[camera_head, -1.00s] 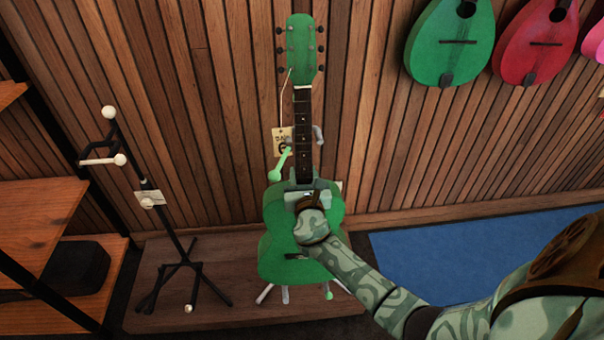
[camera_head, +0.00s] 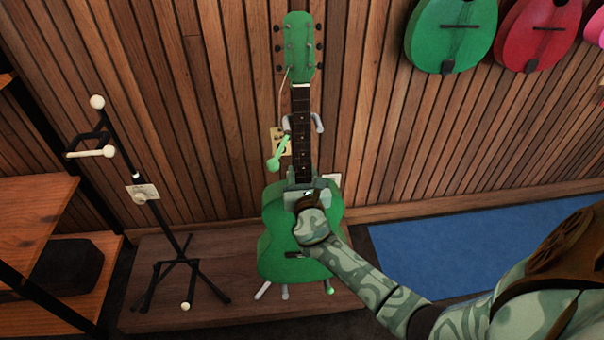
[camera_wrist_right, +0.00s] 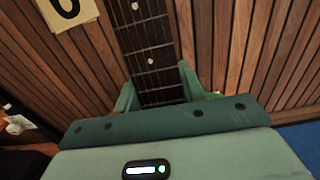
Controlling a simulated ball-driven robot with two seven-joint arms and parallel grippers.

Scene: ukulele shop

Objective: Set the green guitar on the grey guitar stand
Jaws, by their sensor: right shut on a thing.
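The green guitar (camera_head: 275,228) is upright in the middle of the head view, with its headstock (camera_head: 299,48) at the top. My right gripper (camera_head: 304,187) is shut on its neck just above the body. The right wrist view shows the fingers (camera_wrist_right: 158,94) on both sides of the fretted neck (camera_wrist_right: 150,45). Behind the guitar, a grey hook (camera_head: 317,123) shows right of the neck, and grey feet (camera_head: 284,292) show below the body. The guitar hides most of this grey stand. I cannot tell whether guitar and stand touch. My left gripper is out of view.
A pale green hook end (camera_head: 273,164) and a green foot (camera_head: 329,287) also show behind the guitar. A black stand with white tips (camera_head: 176,230) stands left on the wooden platform (camera_head: 220,300). Shelves (camera_head: 35,225) are far left. A blue mat (camera_head: 430,250) lies right. Instruments (camera_head: 452,35) hang on the wall.

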